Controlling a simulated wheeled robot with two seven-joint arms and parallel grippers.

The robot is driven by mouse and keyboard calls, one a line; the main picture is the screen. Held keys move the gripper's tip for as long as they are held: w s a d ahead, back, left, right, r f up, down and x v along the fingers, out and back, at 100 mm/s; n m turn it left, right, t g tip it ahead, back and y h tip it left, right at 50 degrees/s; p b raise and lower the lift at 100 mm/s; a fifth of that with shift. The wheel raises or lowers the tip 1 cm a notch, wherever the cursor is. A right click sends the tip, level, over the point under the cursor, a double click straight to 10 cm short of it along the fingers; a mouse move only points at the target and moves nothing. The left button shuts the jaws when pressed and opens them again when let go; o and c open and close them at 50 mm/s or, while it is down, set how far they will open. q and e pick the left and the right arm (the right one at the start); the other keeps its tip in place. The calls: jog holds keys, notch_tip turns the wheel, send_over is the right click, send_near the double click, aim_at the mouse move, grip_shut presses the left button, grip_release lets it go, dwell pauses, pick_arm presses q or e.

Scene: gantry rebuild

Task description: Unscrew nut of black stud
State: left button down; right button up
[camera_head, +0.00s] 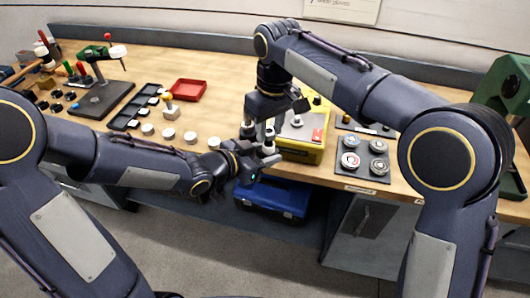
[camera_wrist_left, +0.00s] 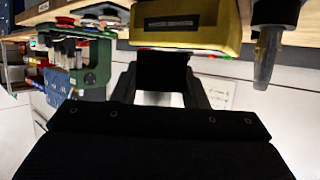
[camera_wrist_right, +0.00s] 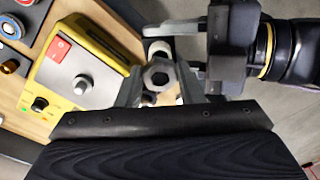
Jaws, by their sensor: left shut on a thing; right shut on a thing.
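My left gripper (camera_head: 268,158) and my right gripper (camera_head: 260,132) meet in front of the yellow box at the bench's front edge. In the left wrist view, my left gripper (camera_wrist_left: 160,98) is shut on a black block-like piece, the black stud (camera_wrist_left: 165,72). In the right wrist view, my right gripper (camera_wrist_right: 160,88) is shut around a grey hex nut (camera_wrist_right: 158,75), seen end-on. My left gripper's fingers (camera_wrist_right: 190,30) reach in from the right just beyond the nut. The stud and nut are too small and covered to make out in the head view. How far the nut is threaded cannot be told.
A yellow box (camera_head: 303,150) with a red switch and knobs is close behind the grippers. A grey tray (camera_head: 345,180) with round parts lies to its right. A red tray (camera_head: 187,90), a black compartment tray (camera_head: 122,123) and loose white caps lie left. A blue case (camera_head: 270,207) sits below.

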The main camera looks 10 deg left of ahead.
jog(key=n, duration=0.7)
jog(key=shift+s+a, duration=0.2)
jog(key=shift+a, duration=0.1)
jog(key=n, duration=0.6)
jog(key=shift+g, duration=0.4)
jog(key=shift+c, duration=0.4)
jog(key=o, duration=1.8)
jog(key=shift+w+d, duration=0.1)
jog(key=shift+d, duration=0.1)
jog(key=shift+o, duration=0.2)
